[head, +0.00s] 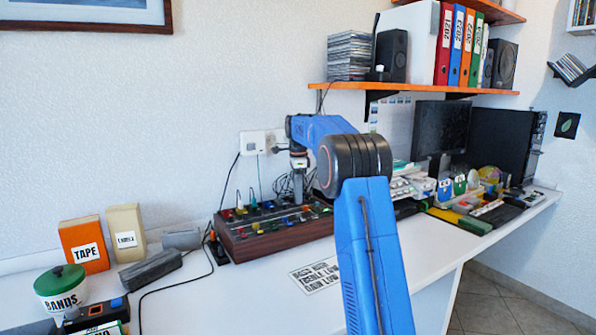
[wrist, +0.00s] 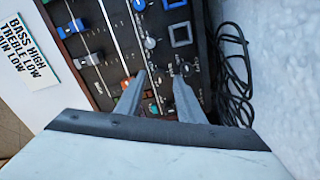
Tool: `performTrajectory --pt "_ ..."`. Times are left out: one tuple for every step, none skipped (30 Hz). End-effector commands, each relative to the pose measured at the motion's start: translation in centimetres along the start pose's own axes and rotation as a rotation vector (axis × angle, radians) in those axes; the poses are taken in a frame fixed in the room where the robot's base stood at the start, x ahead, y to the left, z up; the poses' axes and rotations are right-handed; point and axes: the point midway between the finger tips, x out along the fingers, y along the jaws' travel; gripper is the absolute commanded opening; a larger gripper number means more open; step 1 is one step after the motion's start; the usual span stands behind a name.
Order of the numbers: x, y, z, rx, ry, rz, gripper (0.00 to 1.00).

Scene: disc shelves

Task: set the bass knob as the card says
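The card (wrist: 30,57) lies beside the mixer and reads "BASS HIGH, TREBLE LOW", with a last line that looks like "GAIN LOW". It also lies on the desk in the head view (head: 316,277). The mixer (head: 285,236) is a dark panel with wooden sides, colored sliders and small knobs. My gripper (wrist: 160,78) points down at the panel, its two fingers apart with a gap between the tips. Small round knobs (wrist: 150,43) show near the fingertips; their labels are too small to read, so I cannot tell which is bass. In the head view my gripper (head: 298,196) is above the mixer's back part.
Black cables (wrist: 233,65) lie behind the mixer by the wall. An orange shelf (head: 420,88) hangs above. A tape box (head: 84,245), a bands jar (head: 62,290) and a grey case (head: 150,269) stand at left. The front desk around the card is mostly clear.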

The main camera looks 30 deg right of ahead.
Motion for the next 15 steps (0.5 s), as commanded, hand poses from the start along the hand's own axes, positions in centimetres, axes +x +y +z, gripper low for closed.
performTrajectory --pt "-0.8 -0.1 0.0 0.0 0.0 -0.003 0.35" --pt "-1.4 0.0 0.0 0.0 0.0 -0.003 0.35" --pt "-2.1 -0.1 0.0 0.0 0.0 -0.003 0.35" --pt "-2.7 -0.1 0.0 0.0 0.0 -0.003 0.35" --pt "-3.3 -0.1 0.0 0.0 0.0 -0.003 0.35" --pt "-4.1 -0.1 0.0 0.0 0.0 -0.003 0.35" --pt "-4.7 -0.1 0.0 0.0 0.0 -0.003 0.35" --pt "-5.3 -0.1 0.0 0.0 0.0 -0.003 0.35" --pt "-6.1 -0.1 0.0 0.0 0.0 -0.003 0.35" --pt "-6.7 -0.1 0.0 0.0 0.0 -0.003 0.35" --pt "-7.3 -0.1 0.0 0.0 0.0 -0.003 0.35" --pt "-8.1 -0.1 0.0 0.0 0.0 -0.003 0.35" --pt "-8.7 -0.1 0.0 0.0 0.0 -0.004 0.35" --pt "-9.3 -0.1 0.0 0.0 0.0 -0.003 0.35" --pt "-10.1 -0.1 0.0 0.0 0.0 -0.004 0.35"
